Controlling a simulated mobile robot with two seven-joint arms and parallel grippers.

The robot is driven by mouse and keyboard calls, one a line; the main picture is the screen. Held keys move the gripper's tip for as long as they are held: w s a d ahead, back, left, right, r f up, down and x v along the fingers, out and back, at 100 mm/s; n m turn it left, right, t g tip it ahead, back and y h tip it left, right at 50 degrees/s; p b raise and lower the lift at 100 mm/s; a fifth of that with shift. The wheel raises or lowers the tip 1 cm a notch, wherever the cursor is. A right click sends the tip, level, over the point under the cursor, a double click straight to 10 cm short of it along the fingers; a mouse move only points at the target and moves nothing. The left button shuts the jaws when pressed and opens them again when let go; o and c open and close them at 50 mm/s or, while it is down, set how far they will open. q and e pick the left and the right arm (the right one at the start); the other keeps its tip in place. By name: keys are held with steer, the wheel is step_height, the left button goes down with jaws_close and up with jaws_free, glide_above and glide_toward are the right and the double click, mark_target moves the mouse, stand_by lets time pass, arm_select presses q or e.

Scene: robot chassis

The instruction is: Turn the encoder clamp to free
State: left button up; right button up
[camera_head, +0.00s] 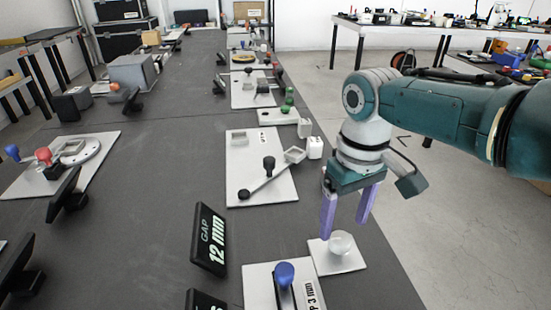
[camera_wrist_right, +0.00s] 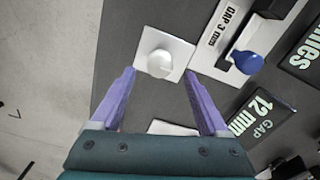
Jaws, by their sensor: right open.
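No part carries a readable encoder clamp label, so I cannot tell which one it is. A round whitish knob (camera_head: 341,243) sits on a small white plate (camera_head: 352,265) near the right table edge. My right gripper (camera_head: 345,226) is open with purple fingers, close to this knob; the head view does not settle its height above it. In the right wrist view the knob (camera_wrist_right: 160,64) lies ahead, between the lines of the open fingers (camera_wrist_right: 160,85), with nothing held. A lever with black knobs (camera_head: 268,180) lies on a white plate (camera_head: 240,185) further back. My left gripper is not in view.
A blue knob (camera_head: 284,275) stands on a plate marked GAP 3 mm, left of the whitish knob. A black display (camera_head: 208,238) reads GAP 12 mm. Red and blue knobs and a round fixture (camera_head: 80,152) stand at left. Bare dark tabletop (camera_head: 150,225) lies between.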

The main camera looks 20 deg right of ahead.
mark_target(341, 237)
arm_select(q)
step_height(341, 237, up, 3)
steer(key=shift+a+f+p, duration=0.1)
steer(key=shift+p, duration=0.8)
arm_select(e)
step_height(341, 237, up, 6)
steer(key=shift+f, duration=0.2)
